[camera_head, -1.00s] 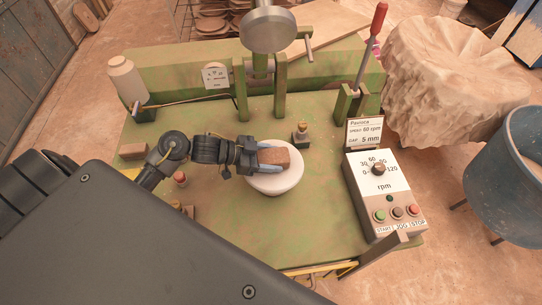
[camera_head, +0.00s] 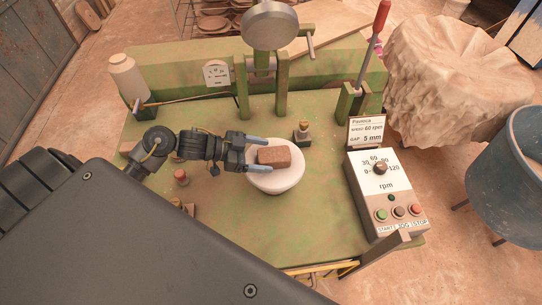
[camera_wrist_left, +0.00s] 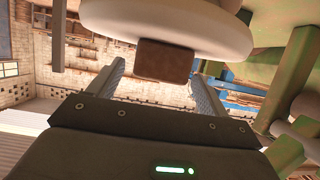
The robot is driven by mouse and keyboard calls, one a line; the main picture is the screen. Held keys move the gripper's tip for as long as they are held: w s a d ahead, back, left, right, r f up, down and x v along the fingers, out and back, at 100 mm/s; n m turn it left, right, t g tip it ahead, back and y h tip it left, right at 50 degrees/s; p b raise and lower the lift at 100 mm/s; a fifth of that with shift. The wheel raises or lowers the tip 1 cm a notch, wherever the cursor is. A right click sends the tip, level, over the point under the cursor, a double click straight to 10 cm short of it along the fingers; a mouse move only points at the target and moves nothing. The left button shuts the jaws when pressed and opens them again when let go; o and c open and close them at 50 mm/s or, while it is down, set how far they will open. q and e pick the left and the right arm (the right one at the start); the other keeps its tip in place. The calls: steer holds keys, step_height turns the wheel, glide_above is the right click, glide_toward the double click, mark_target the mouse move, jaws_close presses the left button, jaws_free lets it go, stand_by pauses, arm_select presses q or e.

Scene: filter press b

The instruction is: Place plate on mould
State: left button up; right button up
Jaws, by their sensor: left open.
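A brown rectangular block (camera_head: 274,156) lies on top of the round white mould (camera_head: 275,182) in the middle of the green machine bed. No separate flat plate can be made out on the mould. My left gripper (camera_head: 260,155) is open at the left of the block, its blue-grey fingertips spread either side of the block's left end. In the left wrist view the block (camera_wrist_left: 165,61) shows against the white mould (camera_wrist_left: 170,30), between and beyond the open fingers. Nothing is held. My right gripper is not in view.
A control box (camera_head: 385,190) with dial and buttons stands to the right. A small brass-topped fitting (camera_head: 303,134) is just behind the mould. A round metal head (camera_head: 270,24) overhangs the back. A white bottle (camera_head: 127,80) stands at the back left.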

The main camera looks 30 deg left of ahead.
arm_select(q)
steer(key=b+v, duration=0.1)
steer(key=v, duration=0.7)
steer(key=shift+s, duration=0.15)
steer(key=shift+a, duration=0.15)
